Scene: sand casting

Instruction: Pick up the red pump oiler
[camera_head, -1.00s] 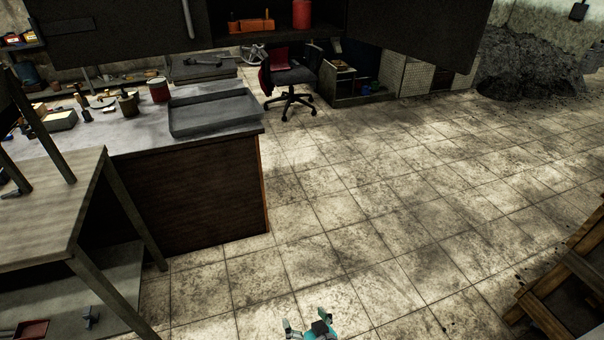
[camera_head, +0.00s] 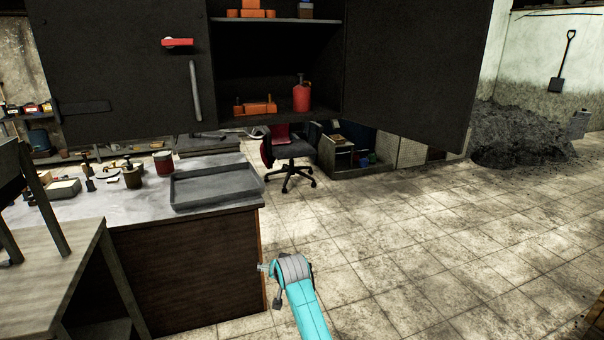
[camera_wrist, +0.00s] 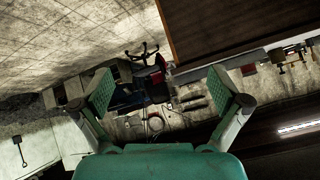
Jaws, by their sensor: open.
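The red pump oiler (camera_head: 301,97) stands upright on the lower shelf of the open dark wall cabinet in the head view, near the shelf's right end. A thin dark part sticks up from its top. My gripper (camera_wrist: 160,82) is open and empty in the wrist view, with its two green-padded fingers wide apart. In the head view my arm reaches up from the bottom, well below and in front of the cabinet, far from the oiler. I cannot make out the oiler in the wrist view.
Orange blocks (camera_head: 255,107) sit left of the oiler on the shelf. Open cabinet doors (camera_head: 410,75) flank the opening. A workbench with a grey tray (camera_head: 215,187) stands at left; an office chair (camera_head: 290,150) is below the cabinet. Tiled floor at right is clear.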

